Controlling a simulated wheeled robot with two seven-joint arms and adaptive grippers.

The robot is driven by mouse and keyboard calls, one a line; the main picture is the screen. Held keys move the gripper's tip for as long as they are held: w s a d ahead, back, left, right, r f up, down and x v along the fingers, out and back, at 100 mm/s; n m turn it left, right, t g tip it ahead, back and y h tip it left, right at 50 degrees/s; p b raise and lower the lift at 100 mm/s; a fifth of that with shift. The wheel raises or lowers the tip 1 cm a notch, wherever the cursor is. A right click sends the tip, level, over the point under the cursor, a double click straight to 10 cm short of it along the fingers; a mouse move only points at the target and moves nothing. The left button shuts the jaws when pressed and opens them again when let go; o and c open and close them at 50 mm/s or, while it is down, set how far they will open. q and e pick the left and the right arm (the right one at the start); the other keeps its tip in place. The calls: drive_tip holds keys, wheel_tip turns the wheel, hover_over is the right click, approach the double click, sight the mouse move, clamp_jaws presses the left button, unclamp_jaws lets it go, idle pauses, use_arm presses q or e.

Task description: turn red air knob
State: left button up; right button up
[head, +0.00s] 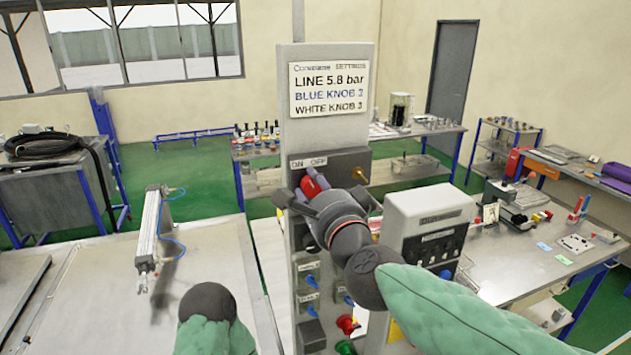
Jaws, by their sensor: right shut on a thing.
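The red air knob (311,186) sits on the grey valve block under the ON/OFF label (309,163) on the upright panel. My right gripper (322,189) reaches in from the lower right, with its dark fingers around the red knob and shut on it. The fingers and wrist hide part of the knob and valve block. My left arm ends in a dark rounded joint at the bottom, left of the panel; its gripper does not show.
A settings sign (329,88) tops the panel. Blue knobs (310,281), a red button (347,324) and a green button (345,346) sit lower down. A grey control box (431,225) stands close right. A pneumatic cylinder (150,228) stands left over a metal table.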

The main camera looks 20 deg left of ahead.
drive_tip(key=n+p, duration=0.1)
drive_tip(key=n, duration=0.1)
drive_tip(key=shift+r+n, duration=0.15)
drive_tip(key=shift+n, duration=0.25)
drive_tip(key=shift+n+p, duration=0.3)
drive_tip(key=shift+n, duration=0.1)
drive_tip(key=o, duration=1.1)
drive_tip(key=shift+a, duration=0.1)
drive_tip(key=shift+o, duration=0.2)
drive_tip(key=shift+s+f, duration=0.1)
drive_tip(key=shift+f, duration=0.1)
drive_tip(key=v, duration=1.2)
